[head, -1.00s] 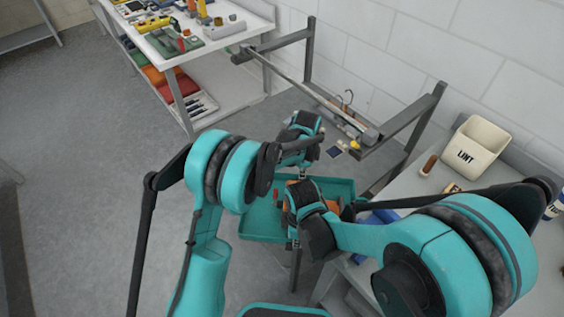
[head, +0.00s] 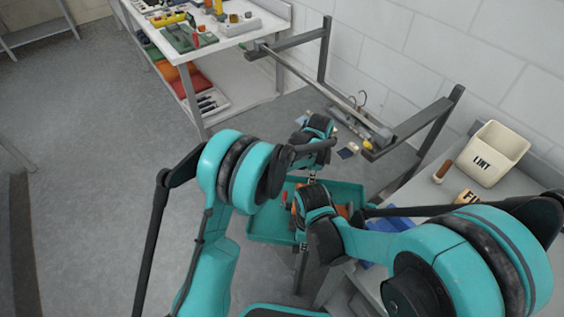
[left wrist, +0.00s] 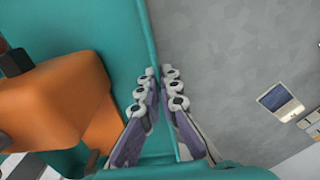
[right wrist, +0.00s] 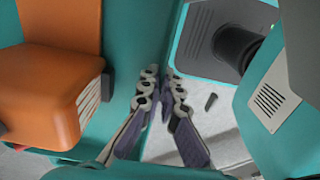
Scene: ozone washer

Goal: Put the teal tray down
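The teal tray (head: 268,228) is in the lower middle of the head view, partly hidden by my arms. It holds an orange object, seen large in the left wrist view (left wrist: 62,98) and the right wrist view (right wrist: 55,85). My left gripper (left wrist: 160,78) has its fingers on both sides of the tray's rim, closed on it. My right gripper (right wrist: 160,78) is closed the same way on another part of the rim. Grey floor shows beyond the rim in the left wrist view, so the tray is held in the air there.
A grey table (head: 440,195) at the right carries a LINT bin (head: 488,155) and small items. A metal rack frame (head: 418,125) stands by the wall. A cluttered white workbench (head: 262,33) with a lower shelf is at the back. Floor at left (head: 100,130) is open.

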